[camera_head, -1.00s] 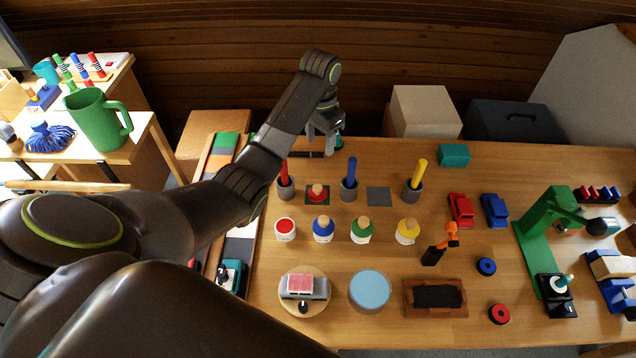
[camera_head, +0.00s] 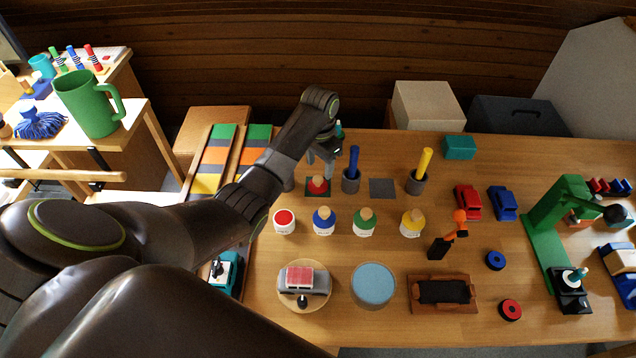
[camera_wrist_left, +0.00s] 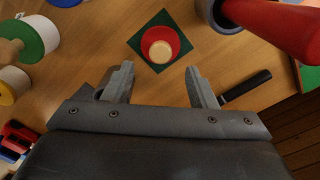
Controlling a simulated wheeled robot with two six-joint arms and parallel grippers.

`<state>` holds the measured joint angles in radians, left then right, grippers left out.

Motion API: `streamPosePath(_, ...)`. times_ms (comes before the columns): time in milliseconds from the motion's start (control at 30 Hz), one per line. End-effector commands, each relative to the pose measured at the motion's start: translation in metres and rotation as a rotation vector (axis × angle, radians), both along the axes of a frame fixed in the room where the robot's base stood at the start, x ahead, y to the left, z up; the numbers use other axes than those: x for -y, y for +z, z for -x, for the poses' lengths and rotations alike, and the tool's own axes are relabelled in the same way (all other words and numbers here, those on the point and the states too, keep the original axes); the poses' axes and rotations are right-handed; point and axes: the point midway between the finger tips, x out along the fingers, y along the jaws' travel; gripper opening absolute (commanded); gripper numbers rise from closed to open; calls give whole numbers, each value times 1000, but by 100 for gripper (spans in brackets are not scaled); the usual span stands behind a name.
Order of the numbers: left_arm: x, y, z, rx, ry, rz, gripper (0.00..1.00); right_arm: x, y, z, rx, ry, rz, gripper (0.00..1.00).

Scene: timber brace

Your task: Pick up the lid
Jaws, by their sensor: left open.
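The red lid (camera_head: 318,185) with a pale wooden knob lies on a dark green square (camera_head: 308,194) on the wooden table. My left gripper (camera_head: 323,161) is open and empty above the lid. In the left wrist view the lid (camera_wrist_left: 157,43) lies just beyond and between the open fingertips (camera_wrist_left: 160,70), apart from them. A jar with a red top surface (camera_head: 284,220) and no knob stands in front of the lid. My right gripper is not in view.
Knobbed jars in blue (camera_head: 324,222), green (camera_head: 364,222) and yellow (camera_head: 412,223) stand in front. Cups hold a blue stick (camera_head: 353,162) and a yellow stick (camera_head: 422,168). A cup with a red stick (camera_wrist_left: 270,25) is close beside the lid. A grey square (camera_head: 382,188) is bare.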

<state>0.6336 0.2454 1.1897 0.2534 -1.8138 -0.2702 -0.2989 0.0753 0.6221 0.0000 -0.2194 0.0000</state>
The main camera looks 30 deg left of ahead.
Motion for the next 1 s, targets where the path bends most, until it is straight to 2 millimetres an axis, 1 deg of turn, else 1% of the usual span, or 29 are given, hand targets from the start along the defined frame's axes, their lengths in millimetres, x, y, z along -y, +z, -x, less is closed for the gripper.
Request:
streamPosePath(33,0,-7,4,-6,1,1,52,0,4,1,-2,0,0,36)
streamPosePath(133,-2,-23,7,-5,0,2,52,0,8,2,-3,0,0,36)
streamPosePath(233,-2,-36,6,-3,-1,1,52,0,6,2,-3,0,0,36)
streamPosePath(367,-2,-43,5,-1,-1,0,52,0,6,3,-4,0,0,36)
streamPosePath(533,-2,-43,5,-1,-1,0,52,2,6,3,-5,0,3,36)
streamPosePath(567,-2,-43,5,-1,-1,0,50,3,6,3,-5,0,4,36)
streamPosePath(900,-2,-43,5,-1,-1,0,6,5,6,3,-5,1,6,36)
streamPosePath(933,-2,-43,5,-1,-1,0,4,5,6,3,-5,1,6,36)
streamPosePath(1000,-2,-43,5,-1,-1,0,4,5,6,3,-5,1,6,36)
